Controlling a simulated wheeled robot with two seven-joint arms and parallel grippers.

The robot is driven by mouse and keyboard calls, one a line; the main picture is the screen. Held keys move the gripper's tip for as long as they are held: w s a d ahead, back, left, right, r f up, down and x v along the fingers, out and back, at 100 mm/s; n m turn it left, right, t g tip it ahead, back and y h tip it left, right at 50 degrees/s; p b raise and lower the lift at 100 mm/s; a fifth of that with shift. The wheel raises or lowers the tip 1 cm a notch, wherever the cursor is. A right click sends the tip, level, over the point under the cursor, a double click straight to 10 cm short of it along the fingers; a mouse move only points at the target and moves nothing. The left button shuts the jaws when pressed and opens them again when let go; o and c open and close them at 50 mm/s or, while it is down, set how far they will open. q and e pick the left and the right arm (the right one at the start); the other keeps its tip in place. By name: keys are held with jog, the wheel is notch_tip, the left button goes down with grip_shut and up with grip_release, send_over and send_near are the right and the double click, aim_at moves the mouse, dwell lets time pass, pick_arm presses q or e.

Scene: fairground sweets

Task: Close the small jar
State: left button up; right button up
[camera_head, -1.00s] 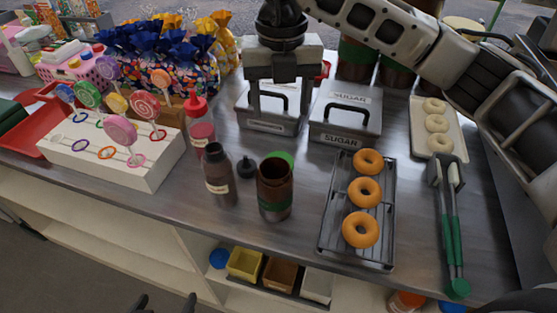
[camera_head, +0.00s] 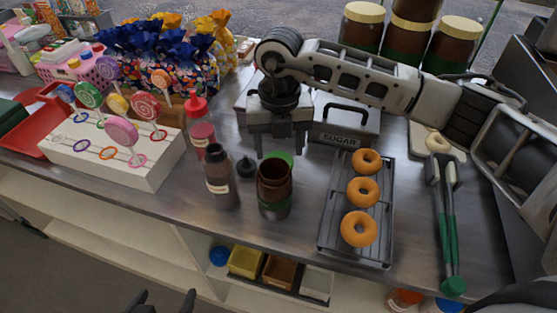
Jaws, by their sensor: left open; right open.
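The small jar (camera_head: 274,188) is brown with a green band. It stands upright and open-topped on the metal counter, left of the doughnut rack. A green round lid (camera_head: 285,157) lies on the counter just behind it, partly hidden by the jar's rim. My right gripper (camera_head: 279,152) hangs fingers-down over the lid area, open and empty, with one finger on each side. I cannot tell its exact height above the lid. My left gripper (camera_head: 166,302) shows only as dark fingertips at the bottom edge, apart and empty, in front of the counter.
A brown bottle (camera_head: 220,177) and a small black cap (camera_head: 246,168) are close left of the jar. A rack (camera_head: 327,229) of doughnuts is to the right. The sugar box (camera_head: 345,130) stands behind. Large jars (camera_head: 458,45) stand at the back. Tongs (camera_head: 449,220) lie far right.

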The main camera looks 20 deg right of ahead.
aim_at(279, 158)
notch_tip(279, 158, down, 4)
jog(key=shift+w+f, duration=0.1)
jog(key=shift+c, duration=0.3)
jog(key=c, duration=0.5)
jog(key=shift+c, duration=0.2)
notch_tip(279, 158, up, 10)
jog(key=shift+r+b, duration=0.15)
jog(key=shift+b, duration=0.2)
